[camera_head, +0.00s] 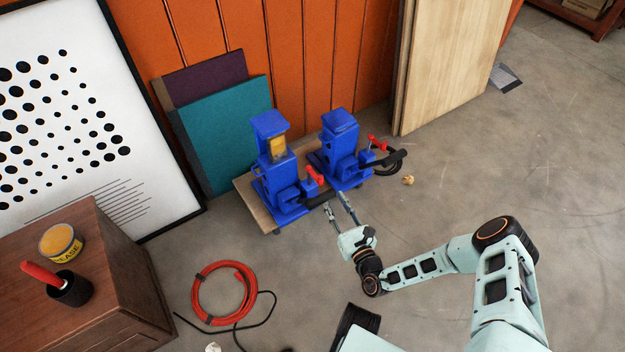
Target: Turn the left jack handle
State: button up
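Two blue jacks stand side by side on a low wooden board (251,203). The left jack (275,180) has a yellow label, a red part (315,176) and a black handle (317,200) pointing right. The right jack (338,145) stands farther back, with its own red part (377,143) and black handle (383,160). My gripper (334,201) points up and left at the left jack. Its two fingers are apart, with the tips close to the end of the left handle. I cannot tell whether they touch it; nothing is seen clamped.
Teal and purple panels (225,137) lean on the orange wall behind. Wooden boards (450,60) lean at the right. A red hose coil (203,276) lies on the floor at front left. A wooden cabinet (130,285) stands at far left. The floor at right is mostly clear.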

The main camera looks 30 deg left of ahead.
aim_at(322, 179)
jog(key=b+x, duration=0.3)
jog(key=x, duration=0.7)
jog(key=shift+s+f, duration=0.1)
jog(key=shift+f, duration=0.1)
jog(key=shift+w+a+r, duration=0.15)
jog(key=shift+w+a, duration=0.2)
grip_shut()
